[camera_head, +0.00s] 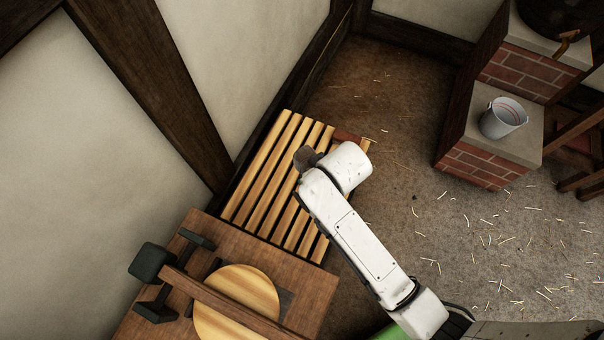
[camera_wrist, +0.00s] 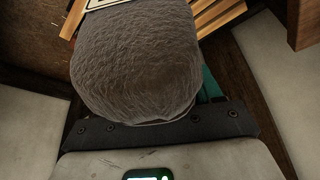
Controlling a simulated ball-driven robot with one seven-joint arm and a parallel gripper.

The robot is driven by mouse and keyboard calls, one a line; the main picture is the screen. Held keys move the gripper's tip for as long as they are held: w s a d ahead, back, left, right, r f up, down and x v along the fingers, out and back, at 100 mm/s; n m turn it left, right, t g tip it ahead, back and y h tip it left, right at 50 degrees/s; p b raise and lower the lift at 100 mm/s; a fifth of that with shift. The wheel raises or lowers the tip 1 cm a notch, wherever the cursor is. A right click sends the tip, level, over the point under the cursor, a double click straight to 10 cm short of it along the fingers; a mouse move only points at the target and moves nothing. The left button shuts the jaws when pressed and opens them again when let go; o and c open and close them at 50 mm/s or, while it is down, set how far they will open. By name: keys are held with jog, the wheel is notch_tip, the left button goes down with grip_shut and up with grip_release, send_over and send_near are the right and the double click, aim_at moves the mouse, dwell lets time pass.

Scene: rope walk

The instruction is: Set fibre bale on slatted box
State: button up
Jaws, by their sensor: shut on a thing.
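The fibre bale (camera_wrist: 135,62) is a rounded, grey-brown, wrinkled bundle that fills the middle of the wrist view. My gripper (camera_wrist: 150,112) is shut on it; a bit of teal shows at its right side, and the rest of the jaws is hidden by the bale. The slatted box (camera_head: 258,190) has pale wooden slats and stands against the wall in the head view. My wrist covers part of its right half. A small grey-brown lump beside my wrist, over the slats, looks like the bale. Its height above them is unclear. Slats (camera_wrist: 215,14) also show beyond the bale in the wrist view.
A wooden bench (camera_head: 290,283) with a round pale disc (camera_head: 238,300) and dark clamp adjoins the box's near side. A reddish-brown piece (camera_head: 347,136) shows at the box's far edge. A white bucket (camera_head: 503,118) stands on a brick ledge (camera_head: 480,165). Straw-strewn floor between is open.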

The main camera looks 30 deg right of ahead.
jog(key=s+a+f+n+b, duration=0.1)
jog(key=s+f+b, duration=0.35)
jog(key=f, duration=0.35)
jog(key=s+f+n+b, duration=0.1)
jog(key=s+f+b, duration=0.3)
jog(key=f+b, duration=0.3)
jog(key=shift+y, duration=0.5)
jog(key=w+f+b, duration=0.1)
jog(key=w+f, duration=0.2)
jog(key=w, duration=0.1)
jog(key=w+f+b, duration=0.1)
jog(key=w+f, duration=0.3)
jog(key=w, duration=0.1)
jog(key=w+d+f+b, duration=0.1)
jog(key=w+f, duration=0.2)
jog(key=w, duration=0.1)
jog(key=shift+w+f, duration=0.15)
jog(key=shift+f, duration=0.05)
jog(key=shift+w+f+b, duration=0.15)
jog(key=shift+f+b, duration=0.4)
jog(key=shift+f, duration=1.1)
jog(key=shift+f, duration=0.15)
jog(key=o, duration=1.1)
jog(key=shift+o, duration=0.2)
